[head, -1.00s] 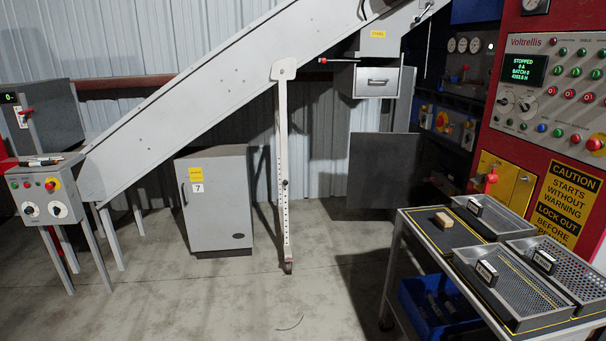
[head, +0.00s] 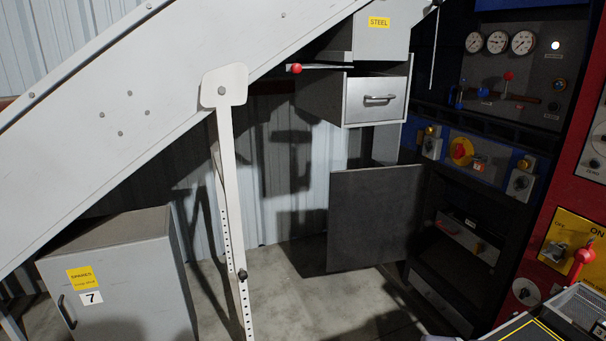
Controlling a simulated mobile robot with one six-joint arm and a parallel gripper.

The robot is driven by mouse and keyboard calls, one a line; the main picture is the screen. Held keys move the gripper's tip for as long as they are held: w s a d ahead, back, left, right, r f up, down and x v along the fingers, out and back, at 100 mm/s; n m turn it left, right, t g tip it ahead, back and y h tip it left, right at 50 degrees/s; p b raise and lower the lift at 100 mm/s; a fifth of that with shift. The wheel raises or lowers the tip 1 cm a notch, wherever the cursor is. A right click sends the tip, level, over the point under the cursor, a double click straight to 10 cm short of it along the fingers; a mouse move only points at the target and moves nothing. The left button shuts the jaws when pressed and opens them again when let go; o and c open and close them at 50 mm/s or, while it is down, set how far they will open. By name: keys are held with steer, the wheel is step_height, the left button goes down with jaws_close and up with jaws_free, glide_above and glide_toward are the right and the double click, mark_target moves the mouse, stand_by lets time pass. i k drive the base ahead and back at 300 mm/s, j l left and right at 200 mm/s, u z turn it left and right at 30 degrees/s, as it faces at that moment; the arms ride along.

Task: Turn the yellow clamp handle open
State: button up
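No part is plainly recognisable as a yellow clamp handle. Two small grey fittings with yellow tops sit on the blue strip of the machine: a left one (head: 432,131) and a right one (head: 526,162). Between them is a round yellow switch with a red knob (head: 460,152). I cannot tell from here whether either fitting is the clamp, or how its handle is turned. My gripper is not in view.
A grey drawer (head: 377,98) stands out under the STEEL box (head: 379,40). A dark flap (head: 375,218) hangs open left of the lower bay. A white post (head: 229,190) and a grey cabinet (head: 125,285) stand left. A mesh tray (head: 583,310) is at lower right.

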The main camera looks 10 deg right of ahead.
mark_target(478, 249)
steer(key=i+l+z, duration=0.15)
steer(key=z, duration=0.25)
steer(key=i+z, duration=0.6)
steer(key=z, duration=0.25)
steer(key=i+j+z, duration=0.15)
steer(key=z, duration=0.3)
steer(key=i+j+u, duration=0.15)
steer(key=i+j, duration=0.6)
steer(key=i, duration=0.1)
